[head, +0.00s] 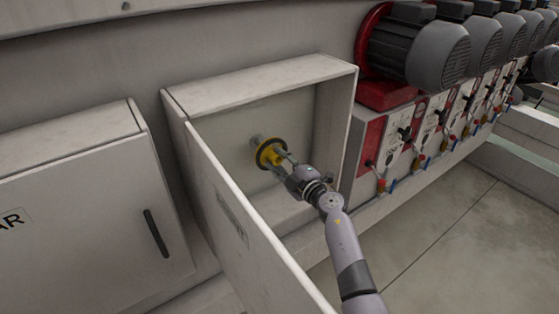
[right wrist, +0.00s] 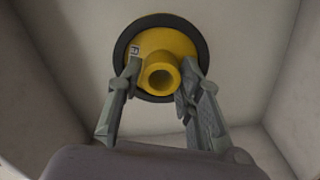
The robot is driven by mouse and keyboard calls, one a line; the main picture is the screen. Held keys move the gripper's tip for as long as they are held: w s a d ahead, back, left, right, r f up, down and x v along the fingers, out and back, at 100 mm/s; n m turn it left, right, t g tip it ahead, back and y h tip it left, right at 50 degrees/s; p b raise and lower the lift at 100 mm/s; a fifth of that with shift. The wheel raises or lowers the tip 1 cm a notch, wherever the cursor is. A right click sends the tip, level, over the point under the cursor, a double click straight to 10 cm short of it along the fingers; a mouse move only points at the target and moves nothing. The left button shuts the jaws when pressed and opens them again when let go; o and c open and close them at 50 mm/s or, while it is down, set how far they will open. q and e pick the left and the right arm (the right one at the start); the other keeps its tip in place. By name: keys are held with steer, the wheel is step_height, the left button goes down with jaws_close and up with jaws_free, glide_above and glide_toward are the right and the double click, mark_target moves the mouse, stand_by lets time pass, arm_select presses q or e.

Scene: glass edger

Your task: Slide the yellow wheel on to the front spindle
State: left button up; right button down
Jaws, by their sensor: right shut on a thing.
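The yellow wheel (head: 268,155) with a dark rim is inside the open cabinet in the head view. In the right wrist view the yellow wheel (right wrist: 160,52) shows its round hub with a hole facing me. My right gripper (head: 284,164) reaches into the cabinet. In the right wrist view its two fingers (right wrist: 160,80) are on either side of the hub, shut on it. A grey spindle (head: 256,141) shows in part behind the wheel in the head view. I cannot tell whether the wheel is around it or in front of it. My left gripper is not in view.
The open cabinet (head: 255,78) has side walls close around my right gripper. Its door (head: 235,215) swings out to the left of my arm. A closed cabinet (head: 75,215) stands at left. Motors (head: 425,50) and red-and-white panels (head: 395,145) line the right.

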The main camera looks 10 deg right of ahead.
mark_target(270, 150)
steer(key=shift+b+x, duration=1)
steer(key=shift+x, duration=1.55)
steer(key=shift+b+x, duration=0.8)
steer(key=shift+x, duration=0.4)
steer(key=c, duration=1)
jaws_free()
steer(key=shift+c, duration=0.2)
steer(key=shift+s+d+f, duration=0.1)
steer(key=shift+s+f, duration=0.05)
steer(key=v, duration=1.1)
steer(key=shift+s, duration=0.4)
steer(key=shift+d, duration=0.1)
